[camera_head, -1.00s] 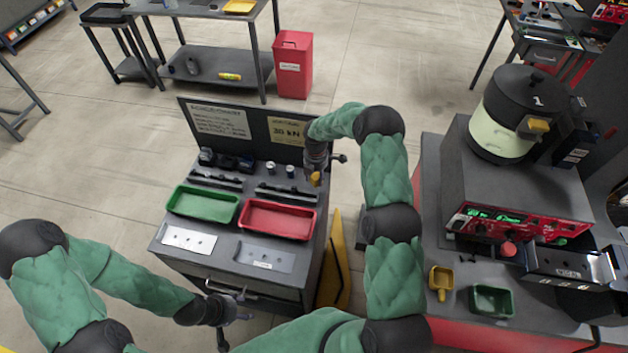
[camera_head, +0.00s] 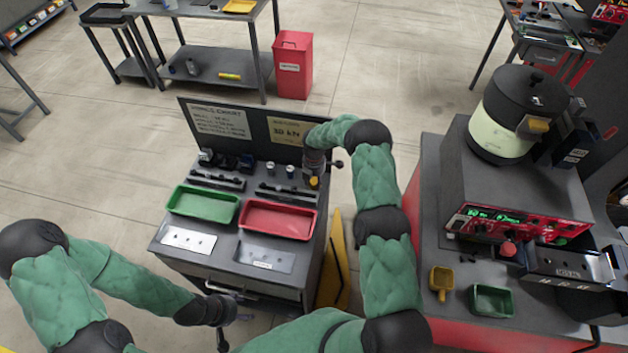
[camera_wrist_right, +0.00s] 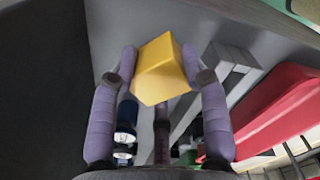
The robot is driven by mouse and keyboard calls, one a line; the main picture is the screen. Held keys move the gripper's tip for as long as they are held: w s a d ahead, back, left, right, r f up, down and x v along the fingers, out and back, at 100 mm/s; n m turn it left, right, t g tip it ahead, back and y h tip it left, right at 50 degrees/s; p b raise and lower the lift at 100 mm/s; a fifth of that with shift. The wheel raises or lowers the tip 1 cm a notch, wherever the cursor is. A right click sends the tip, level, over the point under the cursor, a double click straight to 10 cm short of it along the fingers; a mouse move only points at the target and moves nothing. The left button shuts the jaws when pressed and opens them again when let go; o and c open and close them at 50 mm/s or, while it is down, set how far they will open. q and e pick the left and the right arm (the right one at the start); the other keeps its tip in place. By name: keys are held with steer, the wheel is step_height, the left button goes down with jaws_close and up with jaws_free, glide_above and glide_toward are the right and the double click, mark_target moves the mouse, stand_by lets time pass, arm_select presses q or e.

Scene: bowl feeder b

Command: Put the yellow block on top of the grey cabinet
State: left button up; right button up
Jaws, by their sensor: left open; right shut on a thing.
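The yellow block (camera_wrist_right: 165,72) is held between the fingers of my right gripper (camera_wrist_right: 162,62). In the head view the block (camera_head: 314,182) appears over the back right part of the grey cabinet's top, near the upright board. I cannot tell whether it touches the top. The grey cabinet (camera_head: 222,267) stands in the middle, with a drawer handle on its front. My left gripper (camera_head: 230,318) is open and empty, low in front of the cabinet; its fingers are small and partly dark.
A green tray (camera_head: 203,218) and a red tray (camera_head: 279,237) occupy the cabinet's top. Behind them are dark rails (camera_head: 287,194) and small metal cylinders. A dark board (camera_head: 255,139) rises at the back. A red-fronted bench (camera_head: 455,270) with a machine stands to the right.

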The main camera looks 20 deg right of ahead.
mark_target(314, 179)
steer(key=shift+f, duration=0.15)
steer(key=o, duration=1.2)
step_height(314, 179, up, 12)
steer(key=shift+r, duration=0.2)
